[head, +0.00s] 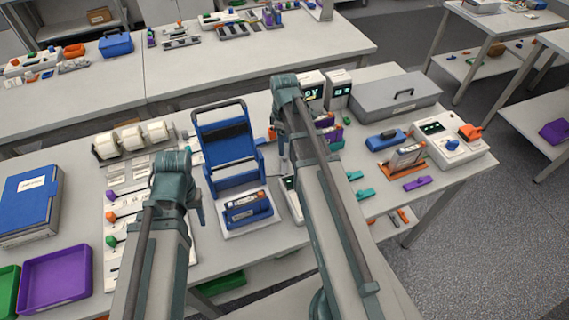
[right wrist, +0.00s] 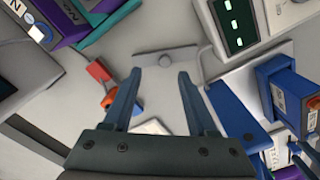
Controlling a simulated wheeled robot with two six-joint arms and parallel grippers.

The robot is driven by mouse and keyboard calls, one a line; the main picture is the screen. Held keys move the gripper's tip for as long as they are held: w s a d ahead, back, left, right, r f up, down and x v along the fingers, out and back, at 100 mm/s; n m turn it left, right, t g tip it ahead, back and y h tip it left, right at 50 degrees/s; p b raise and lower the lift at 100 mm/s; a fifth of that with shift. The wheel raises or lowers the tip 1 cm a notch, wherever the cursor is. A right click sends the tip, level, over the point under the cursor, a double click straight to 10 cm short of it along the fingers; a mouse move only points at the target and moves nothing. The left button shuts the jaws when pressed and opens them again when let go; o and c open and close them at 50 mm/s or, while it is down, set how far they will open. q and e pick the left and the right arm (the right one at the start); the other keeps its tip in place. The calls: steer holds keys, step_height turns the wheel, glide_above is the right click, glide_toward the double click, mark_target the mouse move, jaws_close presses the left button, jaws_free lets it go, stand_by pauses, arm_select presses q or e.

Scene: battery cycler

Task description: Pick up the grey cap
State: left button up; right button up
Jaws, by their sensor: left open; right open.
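In the head view the right gripper (head: 283,162) points down beside the blue rack, and I cannot make out the grey cap there. My left gripper (head: 203,220) hangs open over the table, left of the blue battery holder (head: 247,210).
The blue rack (head: 228,150), teal pieces (head: 364,193) and a purple piece (head: 417,183) stand or lie around. A purple tray (head: 50,285) is at the left.

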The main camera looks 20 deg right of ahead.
mark_target(284, 157)
arm_select(q)
steer(key=shift+f+b, duration=2.65)
arm_select(e)
steer(key=shift+s+a+f, duration=0.1)
steer(key=shift+s+f, duration=0.1)
steer(key=shift+f, duration=1.15)
steer(key=shift+s+a+f, duration=0.1)
steer(key=shift+s+f, duration=0.1)
steer(key=shift+f, duration=1.1)
arm_select(q)
steer(key=shift+r, duration=0.1)
arm_select(e)
steer(key=shift+r, duration=0.1)
jaws_close()
